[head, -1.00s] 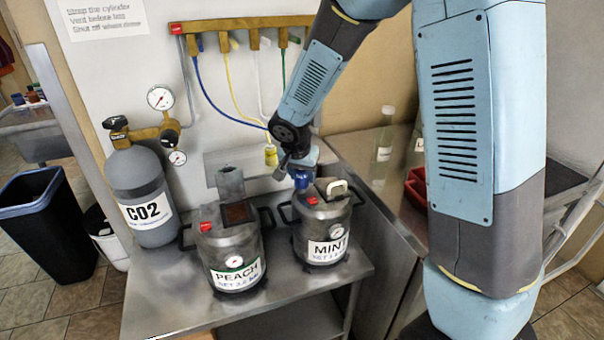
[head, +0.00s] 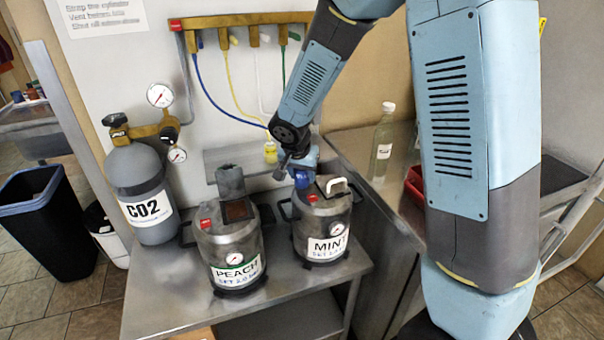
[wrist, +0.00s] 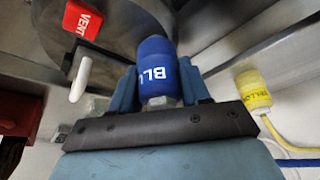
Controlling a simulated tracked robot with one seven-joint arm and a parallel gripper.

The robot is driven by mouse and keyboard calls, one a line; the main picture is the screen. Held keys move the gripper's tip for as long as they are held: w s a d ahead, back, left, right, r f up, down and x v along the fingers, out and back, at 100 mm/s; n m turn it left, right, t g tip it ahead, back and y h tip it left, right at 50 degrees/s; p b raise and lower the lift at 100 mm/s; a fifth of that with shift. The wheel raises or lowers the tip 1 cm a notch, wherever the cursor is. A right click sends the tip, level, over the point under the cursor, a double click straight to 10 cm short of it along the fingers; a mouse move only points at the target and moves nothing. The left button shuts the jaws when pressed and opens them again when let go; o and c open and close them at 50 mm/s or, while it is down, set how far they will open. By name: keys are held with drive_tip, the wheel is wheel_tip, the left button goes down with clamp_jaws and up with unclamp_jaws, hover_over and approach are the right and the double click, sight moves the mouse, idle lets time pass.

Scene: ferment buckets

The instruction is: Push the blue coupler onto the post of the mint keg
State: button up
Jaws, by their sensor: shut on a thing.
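The blue coupler (head: 303,180) is between my gripper's fingers, low over the back-left part of the mint keg's top. In the wrist view the blue coupler (wrist: 157,68) shows white letters, and my gripper (wrist: 160,88) is shut on it with a finger on each side. My gripper also shows in the head view (head: 302,170). The mint keg (head: 322,228) stands upright on the steel table, with a white "MINT" label, a gauge, a pale handle and a red tag. The post is hidden, so I cannot tell whether the coupler touches it.
The peach keg (head: 232,240) stands close on the left. The grey CO2 cylinder (head: 146,190) is farther left. A yellow coupler (head: 270,152) is behind, also in the wrist view (wrist: 253,90). The red vent tag (wrist: 83,19) lies near my gripper. The table front (head: 165,300) is bare.

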drive_tip(key=shift+f, duration=0.6)
idle(1.4)
drive_tip(key=o, duration=1.2)
drive_tip(key=shift+o, duration=0.2)
drive_tip(key=shift+o, duration=0.3)
drive_tip(key=shift+d, duration=0.1)
drive_tip(key=o, duration=0.4)
drive_tip(key=shift+r, duration=3.75)
